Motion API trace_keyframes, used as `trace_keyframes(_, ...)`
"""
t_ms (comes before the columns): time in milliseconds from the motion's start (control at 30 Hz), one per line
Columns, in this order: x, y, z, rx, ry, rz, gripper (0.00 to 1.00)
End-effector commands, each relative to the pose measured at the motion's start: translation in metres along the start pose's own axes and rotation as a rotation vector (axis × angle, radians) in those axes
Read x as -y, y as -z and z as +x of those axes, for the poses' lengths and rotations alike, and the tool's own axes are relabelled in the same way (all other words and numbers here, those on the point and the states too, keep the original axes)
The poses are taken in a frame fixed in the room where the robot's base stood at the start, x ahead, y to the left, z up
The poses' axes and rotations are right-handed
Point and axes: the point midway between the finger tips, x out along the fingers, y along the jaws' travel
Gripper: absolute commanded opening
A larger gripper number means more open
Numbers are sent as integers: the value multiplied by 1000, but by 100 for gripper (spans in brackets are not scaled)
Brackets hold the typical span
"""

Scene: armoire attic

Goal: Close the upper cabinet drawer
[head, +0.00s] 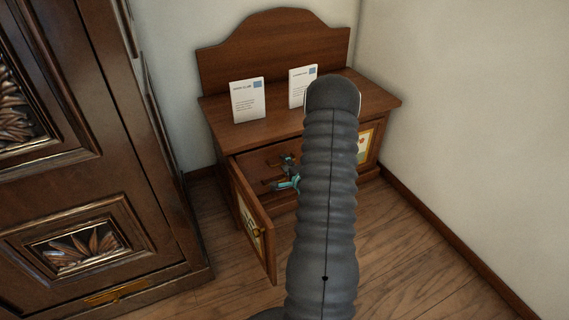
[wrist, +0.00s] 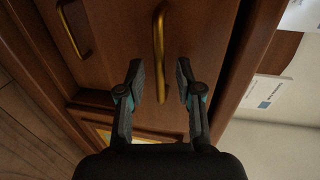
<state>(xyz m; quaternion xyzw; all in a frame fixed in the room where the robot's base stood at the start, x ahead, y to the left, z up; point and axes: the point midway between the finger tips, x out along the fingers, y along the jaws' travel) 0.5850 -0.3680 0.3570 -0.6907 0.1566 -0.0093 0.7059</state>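The small wooden cabinet (head: 225,108) stands against the back wall. Its upper drawer (head: 262,160) faces me, partly hidden behind my arm. In the wrist view, which is turned sideways, the upper drawer (wrist: 125,45) fills the middle with its brass handle (wrist: 158,40). How far the drawer stands out is unclear. My gripper (wrist: 160,75) is open and empty in front of it; the handle's end shows between the fingertips, with no clear contact. In the head view my gripper (head: 287,181) is small and teal by the drawer fronts.
The cabinet's left door (head: 253,225) stands open toward me. A second brass handle (wrist: 72,30) shows on the lower drawer. White cards (head: 247,100) stand on the top. A large dark armoire (head: 95,200) stands left. The floor at right (head: 420,255) is clear.

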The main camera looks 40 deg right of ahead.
Motion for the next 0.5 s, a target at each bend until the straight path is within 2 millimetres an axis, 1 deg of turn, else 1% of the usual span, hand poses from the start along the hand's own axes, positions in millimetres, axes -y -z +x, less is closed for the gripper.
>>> trace_keyframes(33,0,-1,5,1,-1,0,35)
trace_keyframes(133,0,-1,10,1,0,0,35)
trace_keyframes(433,0,0,12,1,0,0,35)
trace_keyframes(467,0,0,12,1,-1,0,33)
trace_keyframes(500,0,0,12,1,-1,0,23)
